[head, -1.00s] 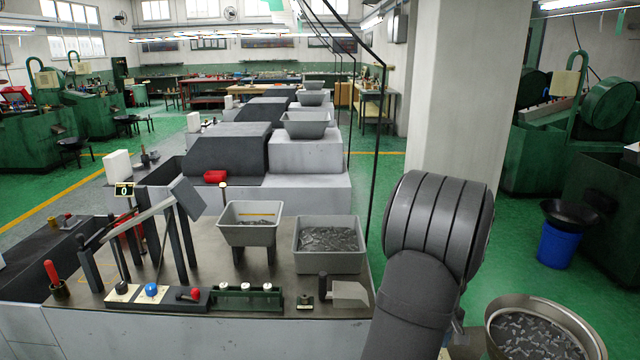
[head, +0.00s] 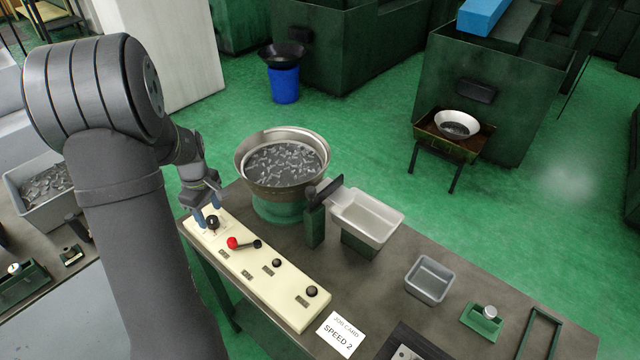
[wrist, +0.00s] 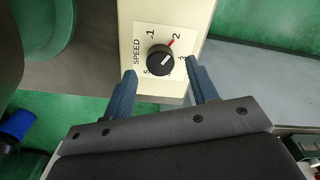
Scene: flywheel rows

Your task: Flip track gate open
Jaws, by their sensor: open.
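My gripper (head: 207,212) is over the left end of the cream control panel (head: 285,300), fingers pointing down. In the wrist view my gripper (wrist: 162,82) is open, its two blue-grey fingers on either side of and just short of a black SPEED knob (wrist: 160,60). The knob also shows in the head view (head: 212,222). A red mark lies by the 2 on its dial. A dark flat lever (head: 325,191) sits on a green post (head: 315,226) between the metal bowl and a pale tray. I cannot tell whether this is the track gate.
The metal bowl (head: 242,158) holds small parts. The pale tray (head: 380,226), a small grey bin (head: 428,281) and a job card reading SPEED 2 (head: 341,335) are to the right. Bare bench lies between them.

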